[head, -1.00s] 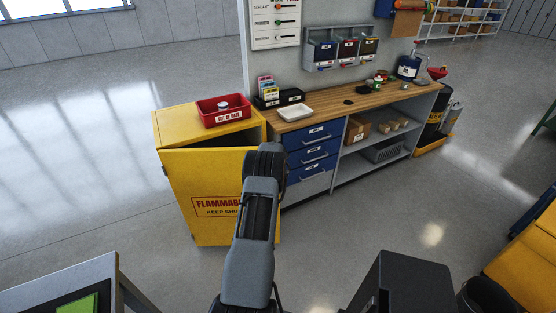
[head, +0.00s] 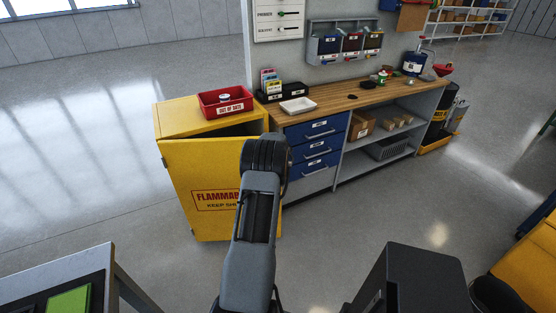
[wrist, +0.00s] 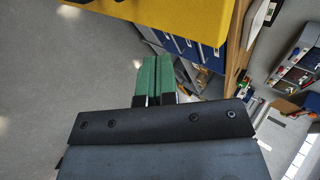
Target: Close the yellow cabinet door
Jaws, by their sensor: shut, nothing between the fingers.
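The yellow cabinet (head: 180,118) stands at the left end of the workbench. Its yellow door (head: 185,180), with a red FLAMMABLE label, is ajar. A dark gap shows between the door's top edge and the cabinet top, wider toward the right. My arm covers the door's right part in the head view, and my gripper is hidden there. In the wrist view my gripper (wrist: 154,78) is shut and empty, its green fingers together. A yellow panel (wrist: 185,15), apparently the door, lies beyond the fingertips. I cannot tell whether they touch it.
A red bin (head: 225,103) sits on the cabinet top. The wooden workbench (head: 345,100) with blue drawers (head: 318,147) stands just right of the cabinet. A grey table (head: 75,268) is at the lower left. The floor left of the cabinet is clear.

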